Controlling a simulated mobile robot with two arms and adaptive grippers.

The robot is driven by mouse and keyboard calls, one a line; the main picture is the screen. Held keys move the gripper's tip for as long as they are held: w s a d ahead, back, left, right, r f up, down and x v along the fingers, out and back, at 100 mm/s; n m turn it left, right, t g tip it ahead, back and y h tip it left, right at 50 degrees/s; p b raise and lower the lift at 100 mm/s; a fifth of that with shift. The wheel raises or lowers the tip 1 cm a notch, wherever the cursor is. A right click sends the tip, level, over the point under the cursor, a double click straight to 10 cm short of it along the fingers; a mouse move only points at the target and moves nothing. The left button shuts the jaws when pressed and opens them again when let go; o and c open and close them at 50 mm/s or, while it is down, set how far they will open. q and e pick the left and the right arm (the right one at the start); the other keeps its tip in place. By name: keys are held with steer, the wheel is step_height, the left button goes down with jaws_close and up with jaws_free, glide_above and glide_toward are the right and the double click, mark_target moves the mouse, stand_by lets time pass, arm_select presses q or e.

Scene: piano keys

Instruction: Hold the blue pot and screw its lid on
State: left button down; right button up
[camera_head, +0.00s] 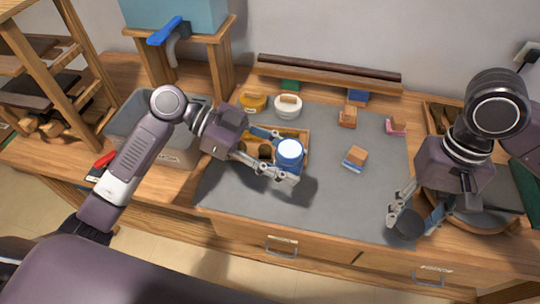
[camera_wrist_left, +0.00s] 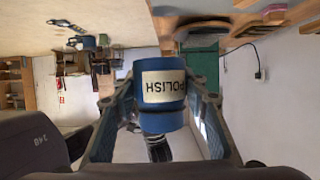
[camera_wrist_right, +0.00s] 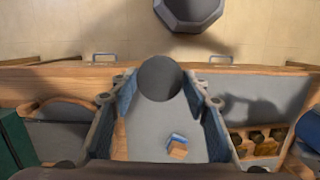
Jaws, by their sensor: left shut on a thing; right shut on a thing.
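The blue pot (camera_head: 289,160) shows a round white top in the head view. In the left wrist view the pot (camera_wrist_left: 163,118) has a white label reading POLISH, upside down there. My left gripper (camera_head: 281,164) is shut on the pot's sides and holds it over the grey mat. My right gripper (camera_head: 412,214) is shut on a dark grey round lid (camera_head: 409,223) near the front right of the mat. The lid (camera_wrist_right: 160,78) also shows as a plain disc between the fingertips in the right wrist view. Pot and lid are well apart.
A wooden tray (camera_head: 307,142) with round compartments lies behind the pot. Yellow (camera_head: 253,101) and white (camera_head: 288,106) round containers stand farther back. A wooden block on a blue one (camera_head: 356,157) sits on the grey mat (camera_head: 330,210) between the grippers. The front middle of the mat is clear.

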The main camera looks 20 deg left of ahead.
stand_by(0.4)
steer(key=w+a+r+m, duration=0.1)
steer(key=w+a+r, duration=0.2)
steer(key=a, duration=0.3)
steer(key=w+a+r+m, duration=0.1)
steer(key=w+a+r, duration=0.1)
steer(key=a+r, duration=0.25)
step_height(320, 180, up, 7)
steer(key=m, duration=0.2)
glide_above(297, 150)
steer(key=shift+w+r+y, duration=0.1)
steer(key=shift+w+y, duration=0.15)
steer(key=shift+y, duration=0.15)
steer(key=shift+d, duration=0.1)
steer(key=shift+f, duration=2.05)
steer(key=shift+f, duration=0.85)
